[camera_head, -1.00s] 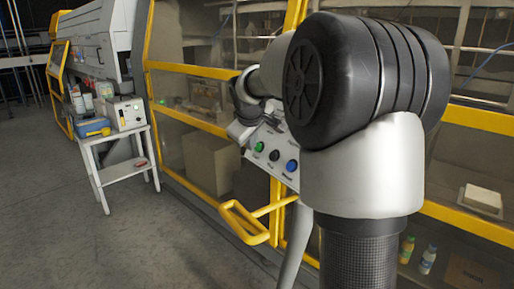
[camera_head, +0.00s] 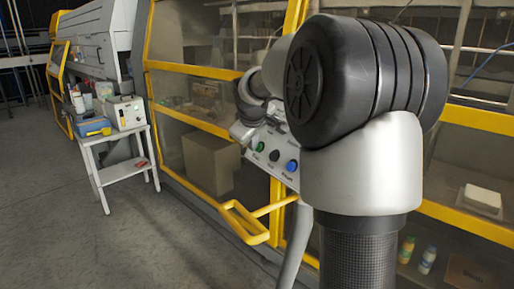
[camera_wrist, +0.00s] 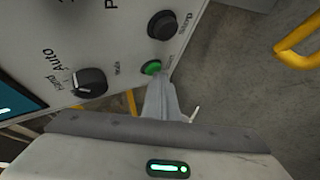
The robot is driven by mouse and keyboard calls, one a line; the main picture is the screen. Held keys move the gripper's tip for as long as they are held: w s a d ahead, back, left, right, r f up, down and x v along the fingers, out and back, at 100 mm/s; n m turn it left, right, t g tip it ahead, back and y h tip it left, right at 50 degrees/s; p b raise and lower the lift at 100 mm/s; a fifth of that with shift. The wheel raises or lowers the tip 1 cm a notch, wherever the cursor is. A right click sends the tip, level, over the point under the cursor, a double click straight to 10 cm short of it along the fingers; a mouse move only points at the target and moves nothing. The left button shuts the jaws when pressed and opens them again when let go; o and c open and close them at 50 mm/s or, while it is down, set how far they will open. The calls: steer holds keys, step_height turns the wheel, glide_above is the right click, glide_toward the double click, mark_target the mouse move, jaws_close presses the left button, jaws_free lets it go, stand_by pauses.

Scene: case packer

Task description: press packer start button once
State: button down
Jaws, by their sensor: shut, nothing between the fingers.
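The packer's control panel (camera_head: 283,146) carries a green button (camera_head: 260,146), a black button (camera_head: 274,155) and a blue button (camera_head: 292,165) in the head view. In the wrist view the green button (camera_wrist: 152,67) is just beyond the tip of my gripper (camera_wrist: 160,82), with a black button (camera_wrist: 162,25) above it. In the head view my arm hides part of the panel.
A Hand/Auto selector knob (camera_wrist: 90,82) and a screen (camera_wrist: 15,108) lie left of the green button in the wrist view. A yellow handle (camera_head: 247,222) juts out below the panel. A white side table (camera_head: 115,155) stands left; the floor between is clear.

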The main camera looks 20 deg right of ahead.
stand_by(0.3)
steer(key=shift+s+a+r, duration=0.15)
steer(key=shift+a+r, duration=0.2)
steer(key=shift+a, duration=0.25)
steer(key=shift+a, duration=0.1)
steer(key=shift+s+a+r, duration=0.1)
steer(key=shift+a+r, duration=0.3)
steer(key=shift+a, duration=0.3)
steer(key=shift+s+a+r, duration=0.15)
steer(key=shift+a+r, duration=0.3)
steer(key=shift+a, duration=0.2)
steer(key=shift+s+a+r, duration=0.1)
steer(key=shift+a+r, duration=0.3)
steer(key=shift+a, duration=0.3)
steer(key=s+a+r+m+t+y+p, duration=0.1)
steer(key=s+a+r+m+p, duration=0.3)
steer(key=s+a, duration=0.45)
steer(key=s+a+f+g+y+p, duration=0.1)
steer(key=s+f, duration=0.1)
steer(key=s, duration=1.1)
steer(key=s+a+f+m+g+y+p, duration=0.1)
steer(key=s+a+f, duration=0.1)
steer(key=s, duration=1.1)
steer(key=shift+f+g, duration=0.25)
steer(key=shift+g, duration=0.15)
